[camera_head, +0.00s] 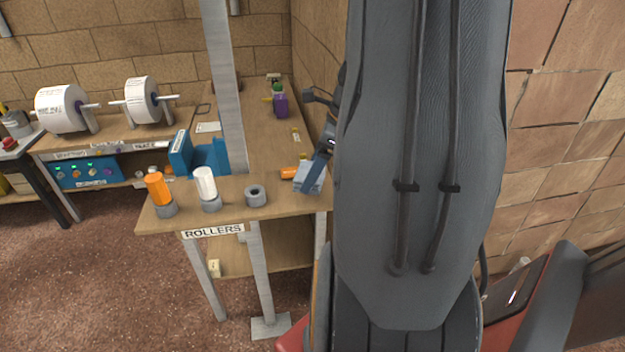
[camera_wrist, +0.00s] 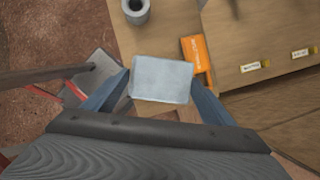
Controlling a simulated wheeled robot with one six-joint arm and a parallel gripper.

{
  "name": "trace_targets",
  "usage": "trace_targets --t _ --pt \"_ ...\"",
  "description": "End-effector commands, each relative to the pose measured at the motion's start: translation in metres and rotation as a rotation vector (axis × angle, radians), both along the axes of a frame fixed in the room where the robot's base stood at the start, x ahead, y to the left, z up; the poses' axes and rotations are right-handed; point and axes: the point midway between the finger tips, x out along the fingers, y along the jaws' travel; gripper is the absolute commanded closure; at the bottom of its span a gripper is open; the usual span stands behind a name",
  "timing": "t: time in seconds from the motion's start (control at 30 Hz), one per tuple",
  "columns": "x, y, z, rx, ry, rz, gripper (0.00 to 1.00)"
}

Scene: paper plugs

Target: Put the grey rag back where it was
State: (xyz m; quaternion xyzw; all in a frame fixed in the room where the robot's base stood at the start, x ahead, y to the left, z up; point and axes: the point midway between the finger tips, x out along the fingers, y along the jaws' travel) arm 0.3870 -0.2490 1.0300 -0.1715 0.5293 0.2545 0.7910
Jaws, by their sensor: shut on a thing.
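The grey rag (camera_wrist: 162,79) shows in the wrist view as a pale grey, folded, roughly rectangular piece between the two blue fingers. My gripper (camera_wrist: 160,90) is shut on it. In the head view the rag (camera_head: 307,180) is at the right end of the rollers table (camera_head: 232,196), at or just above its top. I cannot tell whether it touches the wood. My gripper (camera_head: 321,160) is partly hidden by my arm in the head view.
An orange item (camera_wrist: 197,54) lies close beside the rag, near a raised wooden edge. A grey ring holder (camera_head: 256,196) is empty; others hold an orange roller (camera_head: 157,187) and a white roller (camera_head: 205,183). A blue holder (camera_head: 200,153) stands behind.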

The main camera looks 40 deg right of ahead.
Motion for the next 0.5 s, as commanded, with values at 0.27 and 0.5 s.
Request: trace_targets --t 0.27,0.5 --pt "0.000 0.001 -0.035 0.002 0.003 0.002 0.40" --pt "0.001 0.002 -0.036 0.000 0.002 0.005 0.40"
